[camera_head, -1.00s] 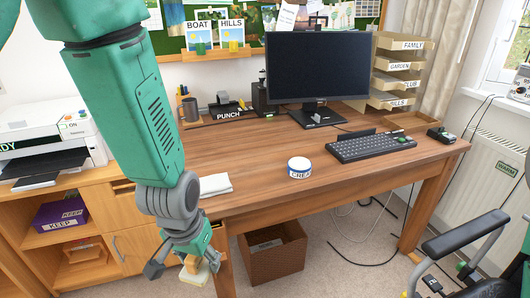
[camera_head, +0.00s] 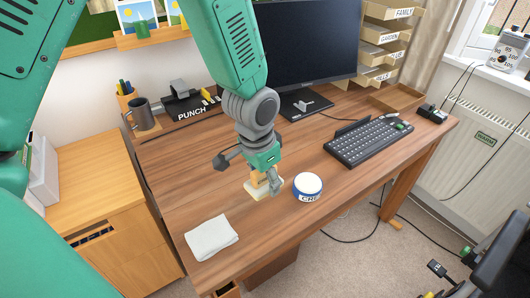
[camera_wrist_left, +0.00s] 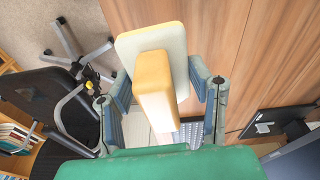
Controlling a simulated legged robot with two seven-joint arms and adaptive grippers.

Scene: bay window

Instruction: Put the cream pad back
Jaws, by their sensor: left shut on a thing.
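The cream pad (camera_head: 262,192) is a pale, flat pad with a yellowish block-shaped handle. My left gripper (camera_head: 254,172) is shut on it and holds it at the wooden desk, low over the surface; I cannot tell whether the pad touches the wood. In the left wrist view, the pad's pale plate (camera_wrist_left: 178,45) and handle (camera_wrist_left: 155,92) show between the fingers. A round blue-and-white tub (camera_head: 308,187) with a partly readable "CRE" label stands just right of the pad. My right gripper is not in view.
A folded white cloth (camera_head: 212,238) lies near the desk's front left. The keyboard (camera_head: 368,143) is at right, the monitor (camera_head: 310,50) behind. A grey mug (camera_head: 142,113) and a black punch holder (camera_head: 190,106) stand at the back left. Bare wood lies left of my gripper.

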